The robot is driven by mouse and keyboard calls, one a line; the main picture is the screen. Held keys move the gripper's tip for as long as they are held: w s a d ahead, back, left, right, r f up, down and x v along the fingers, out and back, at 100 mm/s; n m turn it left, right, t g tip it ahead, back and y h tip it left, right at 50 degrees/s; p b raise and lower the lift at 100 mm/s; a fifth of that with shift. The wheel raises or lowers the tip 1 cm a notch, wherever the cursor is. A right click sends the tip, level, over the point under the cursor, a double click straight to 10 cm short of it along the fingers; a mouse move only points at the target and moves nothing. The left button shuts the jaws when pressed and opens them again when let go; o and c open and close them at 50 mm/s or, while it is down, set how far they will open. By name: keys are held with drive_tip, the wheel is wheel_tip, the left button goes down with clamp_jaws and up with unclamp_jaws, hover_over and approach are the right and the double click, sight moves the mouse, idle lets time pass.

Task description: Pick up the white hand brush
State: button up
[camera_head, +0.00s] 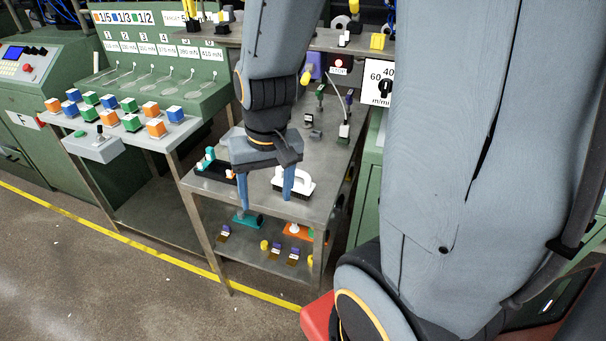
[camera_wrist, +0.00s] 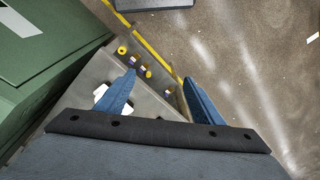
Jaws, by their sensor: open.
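The white hand brush (camera_head: 303,184) lies on the grey metal table top (camera_head: 322,204), with its white looped handle up and dark bristles below. My gripper (camera_head: 266,203) points down with its blue fingers apart and nothing between them. In the head view the right finger overlaps part of the brush; I cannot tell whether they touch. In the wrist view a white shape, likely the brush (camera_wrist: 101,92), shows left of the left finger and partly behind it. The open fingers (camera_wrist: 159,80) span the table's edge and the floor there.
A black tray with teal and white items (camera_head: 213,168) sits left of my gripper. Small tools (camera_head: 316,118) stand further back on the table. A lower shelf holds a teal item (camera_head: 249,220), an orange item (camera_head: 297,231) and small brushes. A side table (camera_head: 172,139) carries coloured cubes.

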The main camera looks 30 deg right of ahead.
drive_tip(key=w+d+f+m, duration=0.2)
drive_tip(key=w+d+m, duration=0.2)
drive_tip(key=m, duration=0.5)
drive_tip(key=w+d+f+m+t+y, duration=0.1)
drive_tip(key=w+d+f+m, duration=0.2)
drive_tip(key=m, duration=0.6)
drive_tip(key=w+d+f+m+t+y+b, duration=0.1)
drive_tip(key=w+d+f+m, duration=0.1)
drive_tip(key=w+d+m, duration=0.4)
drive_tip(key=shift+w+d+f+m, duration=0.1)
drive_tip(key=shift+w+d+m, duration=0.05)
drive_tip(key=shift+d+m, duration=0.5)
drive_tip(key=shift+w+d+f+m, duration=0.1)
drive_tip(key=shift+d+m, duration=0.35)
drive_tip(key=shift+m, duration=0.3)
drive_tip(key=shift+w+f+t, duration=0.2)
drive_tip(key=shift+f+t, duration=0.1)
drive_tip(key=shift+s+x, duration=0.15)
drive_tip(key=shift+x, duration=1.6)
drive_tip(key=shift+s+x, duration=0.15)
drive_tip(key=shift+x, duration=1.6)
drive_tip(key=shift+f, duration=0.15)
drive_tip(key=shift+c, duration=0.2)
drive_tip(key=c, duration=1.3)
